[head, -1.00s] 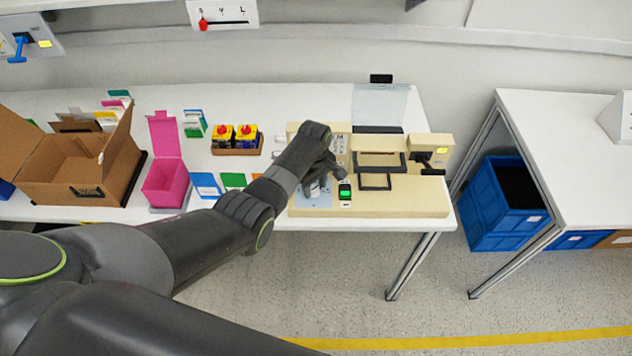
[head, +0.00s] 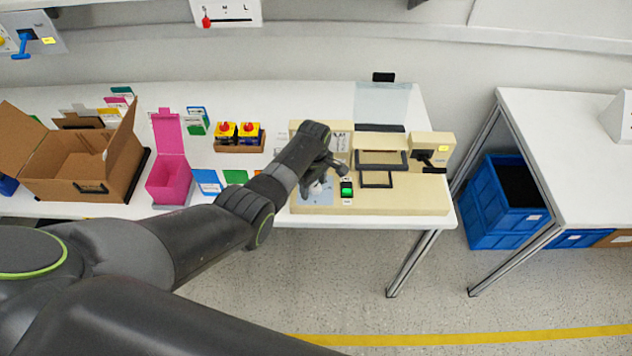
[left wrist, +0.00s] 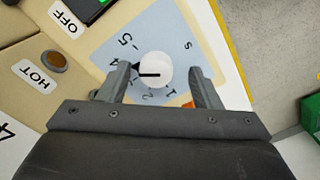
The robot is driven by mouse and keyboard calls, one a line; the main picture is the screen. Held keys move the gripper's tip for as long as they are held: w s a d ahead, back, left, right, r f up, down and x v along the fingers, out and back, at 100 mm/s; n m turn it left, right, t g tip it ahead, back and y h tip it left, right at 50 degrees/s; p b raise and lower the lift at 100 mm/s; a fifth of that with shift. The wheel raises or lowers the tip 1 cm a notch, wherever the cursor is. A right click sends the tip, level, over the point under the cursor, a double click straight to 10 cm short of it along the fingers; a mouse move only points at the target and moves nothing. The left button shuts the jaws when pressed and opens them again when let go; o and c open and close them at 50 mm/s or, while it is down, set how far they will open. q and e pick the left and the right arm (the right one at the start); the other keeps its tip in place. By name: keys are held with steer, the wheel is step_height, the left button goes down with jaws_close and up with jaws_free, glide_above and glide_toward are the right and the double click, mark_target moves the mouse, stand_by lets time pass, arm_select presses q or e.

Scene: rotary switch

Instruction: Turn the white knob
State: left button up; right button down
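The white knob (left wrist: 153,70) is round with a black pointer line, on a light blue dial plate (left wrist: 183,27) with numbers around it. In the left wrist view the pointer line aims to the left. My left gripper (left wrist: 166,80) is open, with one finger on each side of the knob; whether either finger touches it I cannot tell. In the head view my left gripper (head: 322,180) is over the blue plate at the front left of the beige machine (head: 410,197), and it mostly hides the knob. My right gripper is not in view.
A green switch (head: 346,187) sits just right of the dial. A brown button (left wrist: 54,61) labelled HOT is near it. A pink box (head: 169,178) and an open cardboard box (head: 75,170) stand to the left on the white table (head: 290,93).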

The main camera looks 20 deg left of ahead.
mark_target(315, 186)
arm_select(q)
steer(key=shift+d+r, duration=0.1)
steer(key=shift+d, duration=0.05)
stand_by(0.3)
steer(key=shift+w+r, duration=0.15)
steer(key=shift+r, duration=0.3)
step_height(315, 186, up, 16)
steer(key=b, duration=0.1)
steer(key=shift+r, duration=0.25)
